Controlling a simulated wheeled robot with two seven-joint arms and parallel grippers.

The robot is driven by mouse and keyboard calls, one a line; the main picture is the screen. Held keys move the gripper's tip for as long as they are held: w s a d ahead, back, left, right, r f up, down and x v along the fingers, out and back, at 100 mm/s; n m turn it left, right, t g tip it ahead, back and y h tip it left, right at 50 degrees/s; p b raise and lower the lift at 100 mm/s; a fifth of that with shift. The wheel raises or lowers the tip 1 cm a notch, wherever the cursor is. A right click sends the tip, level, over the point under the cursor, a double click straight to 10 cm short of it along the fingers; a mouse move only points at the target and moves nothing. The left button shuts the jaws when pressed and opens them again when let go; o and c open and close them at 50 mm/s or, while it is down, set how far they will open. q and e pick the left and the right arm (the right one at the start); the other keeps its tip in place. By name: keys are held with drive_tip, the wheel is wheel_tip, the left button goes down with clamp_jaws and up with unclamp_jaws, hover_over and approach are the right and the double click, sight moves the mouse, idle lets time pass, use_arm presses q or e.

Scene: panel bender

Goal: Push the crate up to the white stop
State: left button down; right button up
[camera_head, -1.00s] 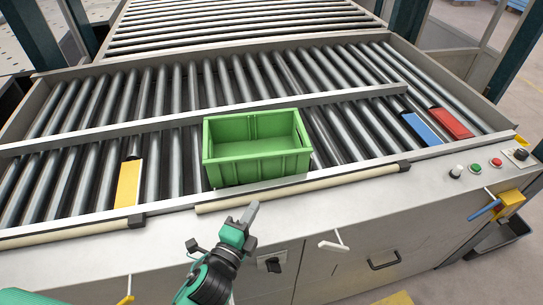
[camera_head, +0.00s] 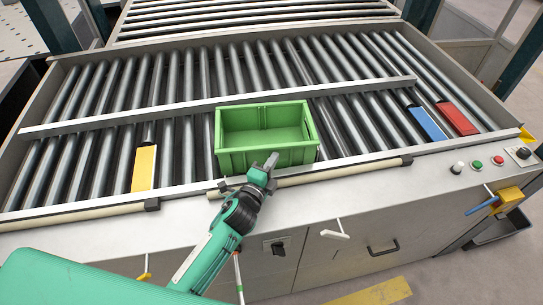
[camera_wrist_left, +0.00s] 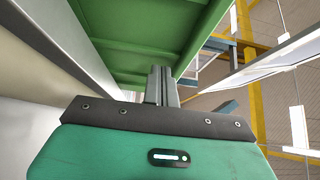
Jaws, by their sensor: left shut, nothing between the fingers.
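The green crate (camera_head: 232,162) stands upright and empty in the front lane of the roller bed, near its front rail. My left gripper (camera_head: 271,161) is shut and empty, its fingertips overlapping the crate's front wall in the head view. In the left wrist view the shut fingers (camera_wrist_left: 162,84) are close to the green crate wall (camera_wrist_left: 145,30); I cannot tell whether they touch. I cannot make out a white stop on the rollers. My right gripper is not in view.
A yellow block (camera_head: 144,168) lies left of the crate; a blue block (camera_head: 428,124) and a red block (camera_head: 457,118) lie to the right. A metal divider rail (camera_head: 170,117) runs behind the crate. Bare rollers flank it. Buttons (camera_head: 477,165) sit on the front ledge.

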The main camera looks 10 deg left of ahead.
use_arm(q)
drive_tip(key=shift+w+a, duration=0.1)
drive_tip(key=shift+w, duration=0.05)
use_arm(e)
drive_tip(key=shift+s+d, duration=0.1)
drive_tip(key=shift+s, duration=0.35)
use_arm(q)
drive_tip(key=shift+w+a, duration=0.3)
drive_tip(key=shift+w, duration=0.2)
drive_tip(key=shift+w+a, duration=0.25)
drive_tip(key=shift+w, duration=0.25)
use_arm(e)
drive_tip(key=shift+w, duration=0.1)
use_arm(q)
drive_tip(key=shift+s+f, duration=0.1)
drive_tip(key=shift+s, duration=0.05)
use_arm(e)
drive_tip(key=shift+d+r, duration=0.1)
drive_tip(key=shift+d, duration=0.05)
